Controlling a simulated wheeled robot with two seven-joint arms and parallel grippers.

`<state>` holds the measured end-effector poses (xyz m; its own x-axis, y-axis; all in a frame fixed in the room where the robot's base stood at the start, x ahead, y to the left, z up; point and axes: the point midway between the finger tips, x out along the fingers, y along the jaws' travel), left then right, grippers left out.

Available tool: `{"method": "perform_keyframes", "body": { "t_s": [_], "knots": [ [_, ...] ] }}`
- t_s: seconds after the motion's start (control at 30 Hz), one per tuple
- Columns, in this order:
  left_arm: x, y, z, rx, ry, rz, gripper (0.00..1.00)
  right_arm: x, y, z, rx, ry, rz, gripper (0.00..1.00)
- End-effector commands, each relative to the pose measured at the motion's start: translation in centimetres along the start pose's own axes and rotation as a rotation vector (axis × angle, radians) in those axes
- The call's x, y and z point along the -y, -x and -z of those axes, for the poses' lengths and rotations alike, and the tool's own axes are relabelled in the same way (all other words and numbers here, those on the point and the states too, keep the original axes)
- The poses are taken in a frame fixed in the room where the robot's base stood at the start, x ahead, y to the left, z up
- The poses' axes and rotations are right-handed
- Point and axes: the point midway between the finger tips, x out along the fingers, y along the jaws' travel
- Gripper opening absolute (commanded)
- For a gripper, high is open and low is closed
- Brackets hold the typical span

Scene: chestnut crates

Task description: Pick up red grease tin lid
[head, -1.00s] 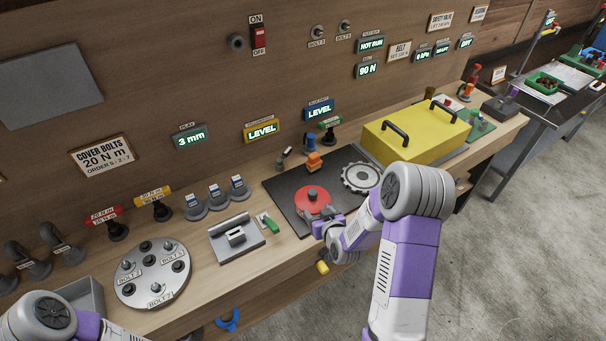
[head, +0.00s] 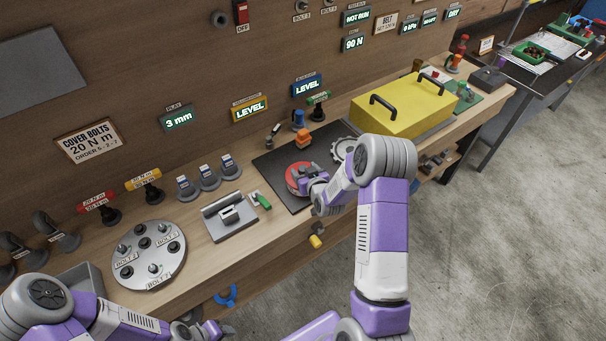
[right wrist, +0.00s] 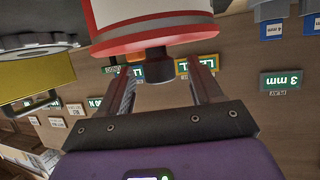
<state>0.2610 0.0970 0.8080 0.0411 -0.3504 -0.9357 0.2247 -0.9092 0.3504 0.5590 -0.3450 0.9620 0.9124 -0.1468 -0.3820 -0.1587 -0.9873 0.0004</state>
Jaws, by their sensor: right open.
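The red grease tin lid (head: 293,176) lies on the dark mat (head: 271,162) in the head view, partly hidden by my right gripper (head: 305,180). In the right wrist view, the lid (right wrist: 155,40) shows as a red rim with a short black knob (right wrist: 158,66) on it, against a white tin body (right wrist: 125,10). My right gripper (right wrist: 161,84) is open, with its fingertips on either side of the knob. I see no clear contact. My left gripper (head: 205,331) is low at the bottom edge of the head view, away from the lid; its jaws are unclear.
A toothed gear (head: 344,149) and an orange-topped item (head: 303,137) stand near the lid. A yellow cover (head: 400,110) with black handles is to the right. A grey block fixture (head: 230,217) and a green-handled tool (head: 262,200) are to the left.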

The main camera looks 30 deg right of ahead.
Motion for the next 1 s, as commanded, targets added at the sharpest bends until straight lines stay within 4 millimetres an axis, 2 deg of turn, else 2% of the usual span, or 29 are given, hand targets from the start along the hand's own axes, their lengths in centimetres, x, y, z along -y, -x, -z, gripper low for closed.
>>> {"method": "perform_keyframes", "body": {
  "t_s": [0.07, 0.43, 0.67, 0.77, 1.0],
  "knots": [
    [0.0, 0.0, 0.0, 0.000, 0.000, 0.000, 0.43, 0.0, 0.0, 0.0, 0.000, 0.000, 0.000, 0.62],
    [0.0, 0.0, 0.0, 0.000, 0.000, 0.000, 0.43, 0.0, 0.0, 0.0, 0.000, 0.000, 0.000, 0.05],
    [0.0, 0.0, 0.0, 0.000, 0.000, 0.000, 0.43, 0.0, 0.1, 0.1, -0.001, 0.000, 0.000, 0.03],
    [0.0, 0.0, 0.0, 0.000, 0.000, 0.000, 0.43, 0.0, 0.3, 0.8, -0.002, 0.000, 0.000, 0.03],
    [-0.1, 0.2, 0.0, 0.000, 0.000, 0.000, 0.43, 0.0, 2.0, 4.9, -0.006, 0.000, -0.001, 0.03]
  ]
}}
